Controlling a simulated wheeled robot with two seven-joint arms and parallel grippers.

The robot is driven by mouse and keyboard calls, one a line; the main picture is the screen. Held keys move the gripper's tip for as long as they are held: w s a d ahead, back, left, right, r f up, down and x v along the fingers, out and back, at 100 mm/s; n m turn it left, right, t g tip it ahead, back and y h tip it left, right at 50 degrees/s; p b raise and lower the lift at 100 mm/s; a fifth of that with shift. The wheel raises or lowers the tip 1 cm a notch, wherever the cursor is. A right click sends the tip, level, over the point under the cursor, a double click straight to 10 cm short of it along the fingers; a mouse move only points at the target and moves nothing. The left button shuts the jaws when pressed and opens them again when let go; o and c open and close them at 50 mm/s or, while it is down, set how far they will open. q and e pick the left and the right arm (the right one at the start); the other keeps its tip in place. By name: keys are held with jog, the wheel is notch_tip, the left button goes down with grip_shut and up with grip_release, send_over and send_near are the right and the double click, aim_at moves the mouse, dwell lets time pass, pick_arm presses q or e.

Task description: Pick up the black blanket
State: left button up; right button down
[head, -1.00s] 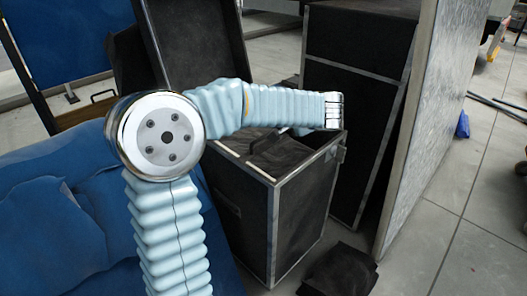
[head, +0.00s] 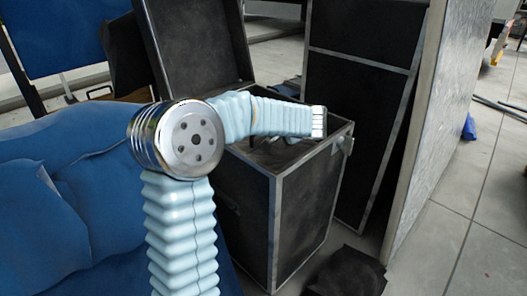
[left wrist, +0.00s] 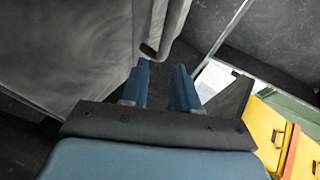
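A dark, crumpled cloth-like surface, which may be the black blanket (head: 268,156), shows inside the open black case (head: 302,215), partly behind my arm. In the left wrist view, grey-black folds (left wrist: 65,45) fill the upper left, and a folded edge hangs just ahead of the fingers; I cannot tell for sure that this is the blanket. My left gripper (left wrist: 161,68) has two blue fingers apart, with nothing seen between them. In the head view my arm reaches over the case, and the gripper is hidden. My right gripper is not in view.
A second black cloth-like piece (head: 347,272) lies on the floor beside the case. A tall black case (head: 362,75) and a pale panel (head: 425,130) stand to the right. A blue padded cover (head: 60,210) fills the left. Yellow boxes (left wrist: 268,125) show in the wrist view.

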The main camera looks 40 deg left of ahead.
pick_arm(q)
jog(key=x, duration=0.7)
jog(key=shift+a+r+p, duration=0.1)
jog(key=shift+a+p, duration=0.1)
jog(key=shift+p, duration=0.1)
grip_shut()
dwell(0.9)
jog(key=shift+r, duration=0.1)
